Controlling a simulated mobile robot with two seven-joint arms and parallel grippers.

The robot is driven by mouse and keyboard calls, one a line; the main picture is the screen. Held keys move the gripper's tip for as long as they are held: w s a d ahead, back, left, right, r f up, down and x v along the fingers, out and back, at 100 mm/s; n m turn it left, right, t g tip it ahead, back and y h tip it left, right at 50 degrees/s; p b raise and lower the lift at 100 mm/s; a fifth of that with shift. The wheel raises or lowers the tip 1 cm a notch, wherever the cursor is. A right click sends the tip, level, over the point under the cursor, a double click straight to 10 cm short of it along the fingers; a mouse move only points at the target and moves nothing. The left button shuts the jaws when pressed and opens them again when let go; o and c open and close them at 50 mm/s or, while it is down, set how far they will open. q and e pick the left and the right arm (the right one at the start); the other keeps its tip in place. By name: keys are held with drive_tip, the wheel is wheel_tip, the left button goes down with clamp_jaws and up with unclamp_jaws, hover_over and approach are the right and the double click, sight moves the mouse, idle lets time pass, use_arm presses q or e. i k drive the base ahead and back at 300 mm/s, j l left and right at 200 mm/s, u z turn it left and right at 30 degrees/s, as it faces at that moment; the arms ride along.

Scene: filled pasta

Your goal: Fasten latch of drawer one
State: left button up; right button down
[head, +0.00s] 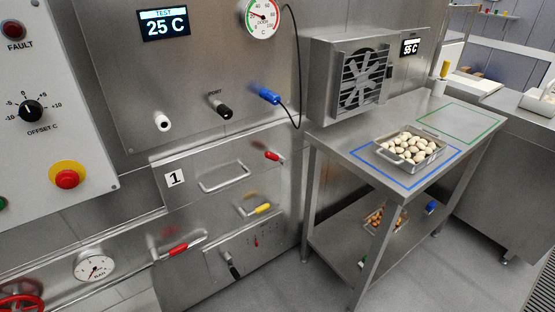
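The front of drawer one (205,160) is a steel panel left of centre in the head view, below the 25 C display panel. It bears a white label "1" (175,179) and a bar handle (224,177). It looks closed or nearly so; I cannot tell exactly. A small red-gripped lever (272,156) sits at its upper right and looks like its latch. Whether it is fastened cannot be told. Neither of my grippers is in view.
Below are a yellow-gripped lever (262,209), a red-gripped handle (178,248) and a black lever (234,271). A steel table (350,137) to the right bears a tray of pasta (436,151).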

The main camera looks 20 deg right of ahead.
sight(274, 156)
drive_tip(key=i+l+z, duration=0.25)
drive_tip(key=l, duration=0.25)
drive_tip(key=i+l+z, duration=0.2)
drive_tip(key=i+l, duration=0.15)
